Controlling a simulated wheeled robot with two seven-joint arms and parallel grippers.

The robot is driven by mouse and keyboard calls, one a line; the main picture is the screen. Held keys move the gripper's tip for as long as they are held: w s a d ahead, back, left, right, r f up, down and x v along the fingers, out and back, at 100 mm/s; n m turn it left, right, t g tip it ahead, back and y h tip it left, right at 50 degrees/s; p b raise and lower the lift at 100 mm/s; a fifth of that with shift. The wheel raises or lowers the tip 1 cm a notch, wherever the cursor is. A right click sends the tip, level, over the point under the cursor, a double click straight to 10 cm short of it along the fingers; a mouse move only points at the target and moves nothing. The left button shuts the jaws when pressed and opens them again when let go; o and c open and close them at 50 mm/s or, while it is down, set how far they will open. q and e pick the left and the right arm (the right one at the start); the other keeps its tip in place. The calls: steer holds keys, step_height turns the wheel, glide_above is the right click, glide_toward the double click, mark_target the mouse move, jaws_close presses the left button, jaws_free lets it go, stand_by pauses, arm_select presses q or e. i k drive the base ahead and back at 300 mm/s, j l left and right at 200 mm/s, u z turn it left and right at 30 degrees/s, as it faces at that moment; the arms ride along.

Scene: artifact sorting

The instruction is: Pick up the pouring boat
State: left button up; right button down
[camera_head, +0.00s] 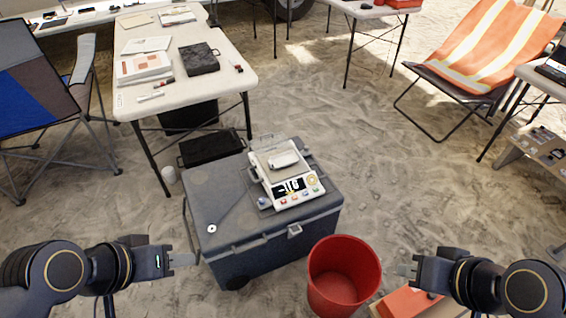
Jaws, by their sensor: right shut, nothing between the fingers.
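The pouring boat seems to be the small pale dish (284,161) on the pan of the white digital scale (296,199). The scale stands on the lid of a grey cooler (205,188). My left gripper (190,259) is at the lower left, beside the cooler's left end and apart from the dish; I cannot tell whether its fingers are open or shut. My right gripper (392,270) is at the lower right, near the red bucket's right rim, shut and empty. Neither gripper touches the dish.
A red bucket (343,290) stands in front of the cooler's right end. An orange box (405,303) lies below my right gripper. A white table (142,100) with papers and a dark case (199,59) stands at the upper left.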

mark_target(287, 158)
steer(key=i+j+u, duration=0.2)
steer(key=u, duration=0.15)
steer(key=i+j+u, duration=0.1)
steer(key=i+u, duration=0.65)
steer(key=k+j, duration=0.05)
